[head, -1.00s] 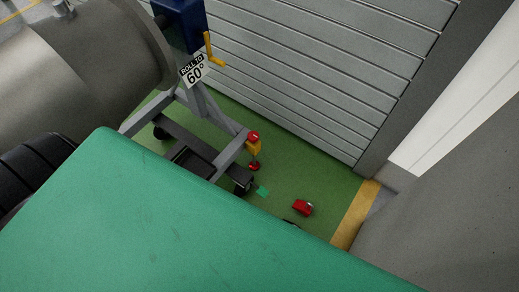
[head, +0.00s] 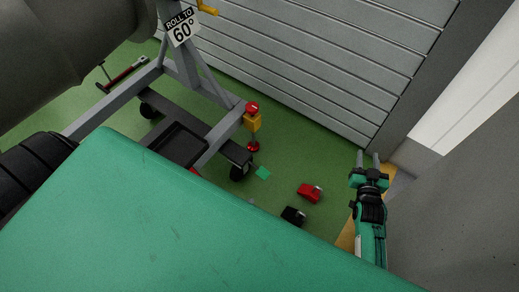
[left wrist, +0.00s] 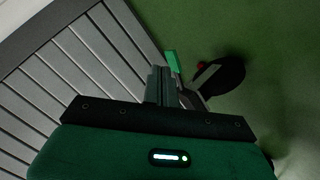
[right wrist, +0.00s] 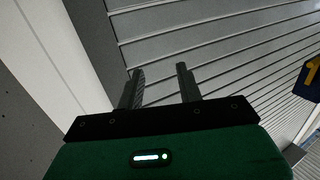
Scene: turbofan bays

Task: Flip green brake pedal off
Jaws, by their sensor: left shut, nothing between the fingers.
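A small bright green plate, which looks like the green brake pedal (head: 263,173), shows beside the black caster (head: 241,166) at the near right corner of the grey stand. A green strip, likely the same pedal (left wrist: 173,61), also shows just past the fingertips of my left gripper (left wrist: 162,72) in the left wrist view. The left fingers are together and empty; I cannot tell whether they touch the strip. My left gripper is not seen in the head view. My right gripper (head: 368,157) is open and empty at the right, in front of the shutter, away from the pedal.
The grey stand (head: 208,146) carries a large cylinder (head: 70,50). A yellow and red post (head: 252,125) stands by the caster. A red object (head: 310,192) and a black one (head: 293,215) are on the green floor. The slatted shutter (head: 330,65) closes the back.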

